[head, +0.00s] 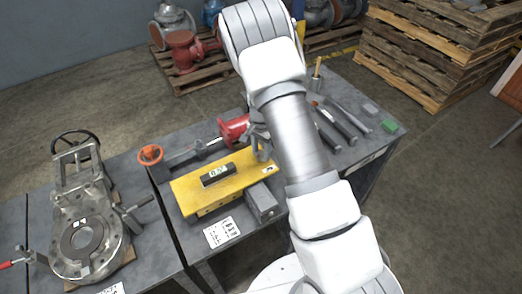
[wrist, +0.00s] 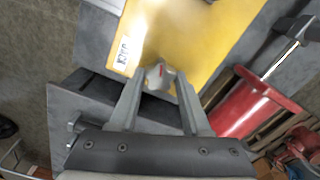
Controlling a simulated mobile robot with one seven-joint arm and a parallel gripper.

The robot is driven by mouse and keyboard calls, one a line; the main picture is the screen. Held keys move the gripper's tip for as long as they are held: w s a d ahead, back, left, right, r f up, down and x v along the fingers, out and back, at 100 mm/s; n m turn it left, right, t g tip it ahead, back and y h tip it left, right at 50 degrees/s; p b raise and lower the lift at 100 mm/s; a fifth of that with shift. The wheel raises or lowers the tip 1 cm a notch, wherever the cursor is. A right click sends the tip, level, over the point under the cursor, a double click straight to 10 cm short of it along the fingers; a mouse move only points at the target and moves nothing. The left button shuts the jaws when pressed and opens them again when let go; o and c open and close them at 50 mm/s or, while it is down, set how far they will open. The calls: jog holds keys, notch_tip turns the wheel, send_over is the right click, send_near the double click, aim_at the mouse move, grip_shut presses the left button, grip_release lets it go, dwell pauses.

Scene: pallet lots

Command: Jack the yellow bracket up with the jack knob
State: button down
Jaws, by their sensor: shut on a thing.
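My gripper (head: 262,152) is at the bracket's far right edge. In the wrist view my gripper (wrist: 158,88) is shut on the jack knob (wrist: 157,72), a small grey knob with a red mark, beside the bracket's edge. The knob is hidden behind my gripper in the head view. I cannot tell how far the bracket is raised.
A red tool (head: 233,129) with an orange handwheel (head: 150,154) lies behind the bracket; its red cylinder (wrist: 255,105) is close to my gripper. A grey block (head: 262,202) stands in front. A valve (head: 85,235) is on the left bench. Hand tools (head: 335,120) lie right.

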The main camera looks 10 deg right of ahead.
aim_at(261, 154)
jog(key=shift+s+f+m, duration=0.1)
jog(key=shift+f+m, duration=0.05)
jog(key=shift+m, duration=0.85)
jog(key=shift+c, duration=1.8)
grip_release()
notch_tip(261, 154, up, 18)
jog(key=p, duration=0.2)
jog(key=shift+f, duration=0.25)
